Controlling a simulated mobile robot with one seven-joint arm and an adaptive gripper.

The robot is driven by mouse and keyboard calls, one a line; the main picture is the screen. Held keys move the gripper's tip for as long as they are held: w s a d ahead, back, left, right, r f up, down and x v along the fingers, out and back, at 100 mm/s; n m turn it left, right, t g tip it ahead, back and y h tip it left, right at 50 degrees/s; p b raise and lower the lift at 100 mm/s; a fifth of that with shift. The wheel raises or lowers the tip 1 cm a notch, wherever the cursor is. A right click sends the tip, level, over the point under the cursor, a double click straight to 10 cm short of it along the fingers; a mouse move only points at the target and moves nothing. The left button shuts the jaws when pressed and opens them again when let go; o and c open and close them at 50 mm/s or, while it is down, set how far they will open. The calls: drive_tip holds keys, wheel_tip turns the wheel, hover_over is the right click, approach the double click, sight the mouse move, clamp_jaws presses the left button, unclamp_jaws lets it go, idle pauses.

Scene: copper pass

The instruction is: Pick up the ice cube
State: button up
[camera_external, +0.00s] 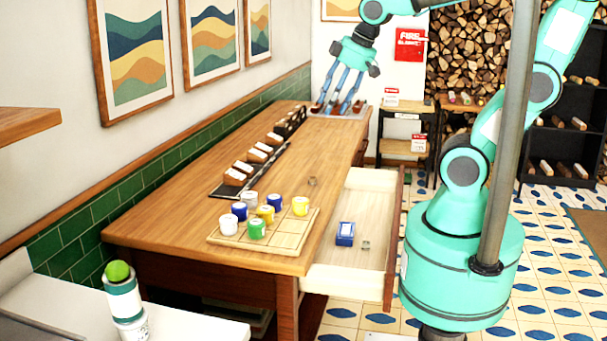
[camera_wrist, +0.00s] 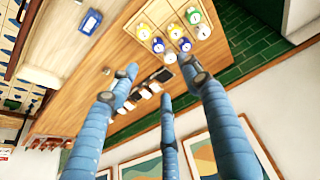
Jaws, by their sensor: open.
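A small, clear, greyish cube (camera_external: 366,245) lies in the open drawer (camera_external: 330,278), beside a blue box (camera_external: 345,236). Another small, clear piece (camera_external: 312,181) lies on the wooden counter top, and it also shows in the wrist view (camera_wrist: 107,71). Both are too small to tell for certain which is the ice cube. My gripper (camera_external: 338,106) is over the far end of the counter, well away from both. Its blue fingers are spread and empty, as the wrist view (camera_wrist: 160,78) also shows.
A wooden board (camera_external: 285,245) holds several colored cups on the near counter (camera_external: 190,220). A dark strip (camera_external: 245,175) with several white-and-brown items runs along the wall side. The drawer juts out on the right. The middle right of the counter is mostly clear.

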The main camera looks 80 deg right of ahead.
drive_tip(key=w+d+f+g, duration=0.1)
drive_tip(key=w+d+f, duration=0.35)
drive_tip(key=d, duration=0.35)
drive_tip(key=w+d+f+g, duration=0.1)
drive_tip(key=w+d+f, duration=0.3)
drive_tip(key=w+d, duration=0.3)
drive_tip(key=d+f+n+g, duration=0.1)
drive_tip(key=d+f, duration=1.4)
drive_tip(key=d, duration=0.4)
drive_tip(key=shift+w+f+h, duration=0.25)
drive_tip(key=shift+f+h, duration=0.05)
drive_tip(key=shift+f, duration=0.15)
hover_over(312, 178)
drive_tip(key=shift+s+a+f+b, duration=0.1)
drive_tip(key=shift+s+f+b, duration=0.05)
drive_tip(key=shift+f, duration=1.2)
drive_tip(key=shift+s+f+b, duration=0.1)
drive_tip(key=shift+s+f, duration=0.05)
drive_tip(key=shift+f, duration=1.25)
drive_tip(key=shift+s+a+f+b, duration=0.1)
drive_tip(key=shift+s+f+b, duration=0.05)
drive_tip(key=shift+f, duration=1.2)
drive_tip(key=shift+f, duration=0.1)
